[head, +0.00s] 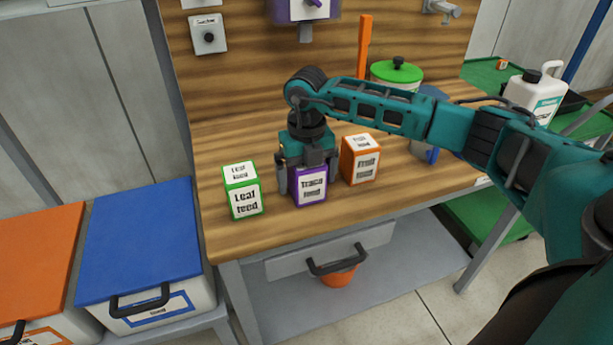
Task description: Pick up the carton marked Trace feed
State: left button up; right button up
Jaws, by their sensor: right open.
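The carton marked Trace feed (312,188) is purple with a white label and stands upright on the wooden bench. My right gripper (308,172) points down over it, with its fingers at the carton's left and right sides. The gripper is open, and its body hides the carton's top. I cannot tell whether a finger touches the carton. The green Leaf feed carton (243,196) stands to the left. The orange Fruit feed carton (361,165) stands close on the right. My left gripper is not in view.
The wooden bench (285,222) has free room at its front edge. A green-lidded pot (397,72) and an orange upright piece (365,45) stand behind my right arm. A white jug (535,95) is at the right. Blue-lidded (140,240) and orange-lidded (38,255) bins stand at the left.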

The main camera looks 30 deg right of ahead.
jog(key=c, duration=1.3)
jog(key=shift+r, duration=0.1)
